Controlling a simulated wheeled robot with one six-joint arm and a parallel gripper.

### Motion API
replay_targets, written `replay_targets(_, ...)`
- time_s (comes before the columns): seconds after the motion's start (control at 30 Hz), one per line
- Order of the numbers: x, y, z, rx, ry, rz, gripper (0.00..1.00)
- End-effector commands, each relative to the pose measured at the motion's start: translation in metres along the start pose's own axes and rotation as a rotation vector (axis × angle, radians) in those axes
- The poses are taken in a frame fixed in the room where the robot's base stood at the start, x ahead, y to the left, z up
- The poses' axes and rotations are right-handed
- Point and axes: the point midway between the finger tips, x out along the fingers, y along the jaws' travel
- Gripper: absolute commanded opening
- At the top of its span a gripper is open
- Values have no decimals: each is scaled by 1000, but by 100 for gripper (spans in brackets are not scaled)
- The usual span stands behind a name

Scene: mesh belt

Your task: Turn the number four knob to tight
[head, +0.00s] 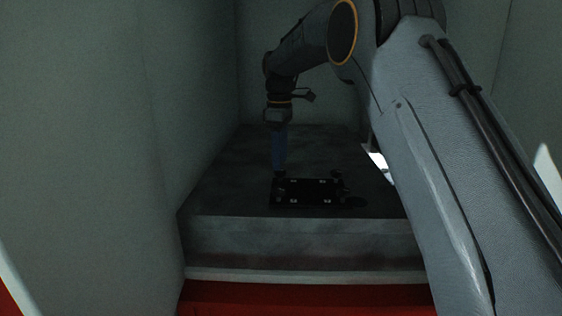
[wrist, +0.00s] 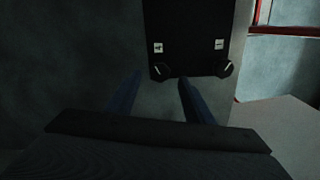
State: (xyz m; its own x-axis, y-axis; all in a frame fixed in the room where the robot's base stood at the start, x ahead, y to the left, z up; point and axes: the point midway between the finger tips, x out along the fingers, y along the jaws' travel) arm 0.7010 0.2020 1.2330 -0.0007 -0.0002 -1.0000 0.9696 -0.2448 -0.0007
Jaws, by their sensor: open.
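A black panel (head: 310,190) with dark knobs near its corners lies on the grey block. My gripper (head: 279,168) points down at the panel's far left knob (head: 281,175). In the wrist view the open blue fingers (wrist: 160,80) show on either side of one knob (wrist: 161,70), which has a pale slanted pointer line. A second knob (wrist: 225,69), also with a slanted line, is to the right, outside the fingers. I cannot tell whether the fingers touch the knob.
The grey block (head: 230,205) has clear top surface around the panel. A grey wall (head: 95,140) stands close on the left, and another wall is behind. A red base (head: 300,299) is below the block's front edge. My arm covers much of the right side.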

Motion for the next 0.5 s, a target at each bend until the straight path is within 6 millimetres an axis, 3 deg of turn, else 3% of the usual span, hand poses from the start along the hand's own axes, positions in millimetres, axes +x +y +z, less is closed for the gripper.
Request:
replay_targets(0.2, 24, 0, 2, 2, -1, -2, 48)
replay_targets(0.5, 31, 2, 3, 5, 0, 1, 48)
